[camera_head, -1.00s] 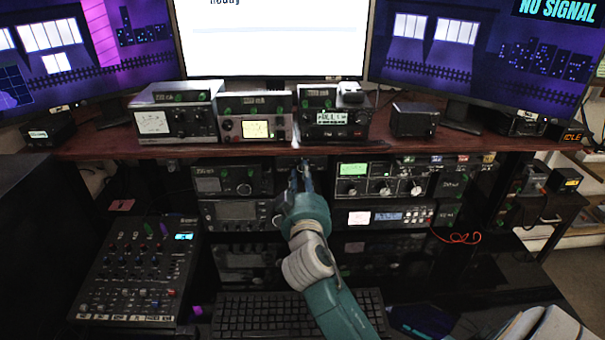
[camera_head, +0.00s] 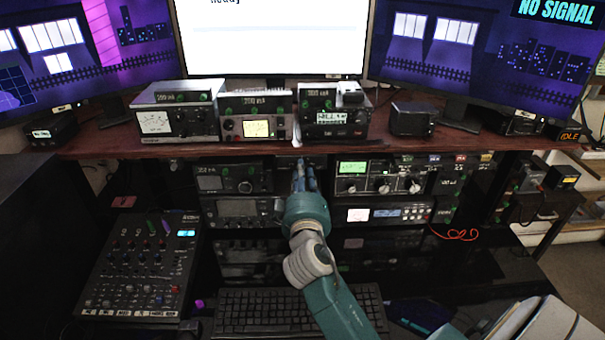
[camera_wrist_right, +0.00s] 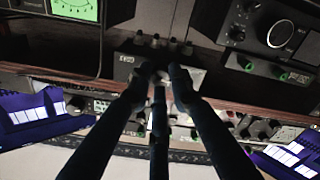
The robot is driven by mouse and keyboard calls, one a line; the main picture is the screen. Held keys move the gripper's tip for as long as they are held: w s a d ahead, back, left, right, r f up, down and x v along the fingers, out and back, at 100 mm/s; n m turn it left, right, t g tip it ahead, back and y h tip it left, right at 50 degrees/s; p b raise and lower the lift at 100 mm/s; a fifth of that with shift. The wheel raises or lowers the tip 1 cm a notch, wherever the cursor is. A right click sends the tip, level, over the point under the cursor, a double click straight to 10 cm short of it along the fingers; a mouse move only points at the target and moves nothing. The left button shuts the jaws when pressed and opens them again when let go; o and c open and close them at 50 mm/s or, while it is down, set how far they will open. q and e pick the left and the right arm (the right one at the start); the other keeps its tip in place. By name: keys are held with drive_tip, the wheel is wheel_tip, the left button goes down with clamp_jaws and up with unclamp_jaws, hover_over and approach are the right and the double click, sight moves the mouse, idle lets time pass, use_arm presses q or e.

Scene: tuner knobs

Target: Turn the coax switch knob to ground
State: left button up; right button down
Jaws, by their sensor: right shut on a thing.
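The coax switch (camera_wrist_right: 125,62) is a small dark box under the desk shelf, upside down in the right wrist view, with several connectors along one edge. Its knob lies at the fingertips and is mostly hidden by them, so its pointer and setting cannot be read. My right gripper (camera_wrist_right: 160,88) is shut on the coax switch knob. In the head view, my right gripper (camera_head: 303,172) reaches up to the gap between the two rack stacks, and its fingers cover most of the switch. My left gripper is not in view.
A tuner with a green meter (camera_head: 352,170) and several knobs stands right of the gripper. A dark radio unit (camera_head: 234,180) stands close on its left. The wooden shelf edge (camera_head: 200,152) runs just above. A keyboard (camera_head: 255,312) and mixer (camera_head: 140,265) lie below.

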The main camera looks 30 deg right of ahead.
drive_tip(key=shift+f, duration=0.4)
drive_tip(key=c, duration=1.6)
unclamp_jaws()
drive_tip(key=shift+s, duration=0.1)
drive_tip(key=shift+c, duration=0.2)
drive_tip(key=shift+o, duration=0.4)
drive_tip(key=shift+r, duration=0.15)
drive_tip(key=v, duration=0.7)
drive_tip(key=shift+s+a, duration=0.15)
drive_tip(key=shift+s, duration=0.05)
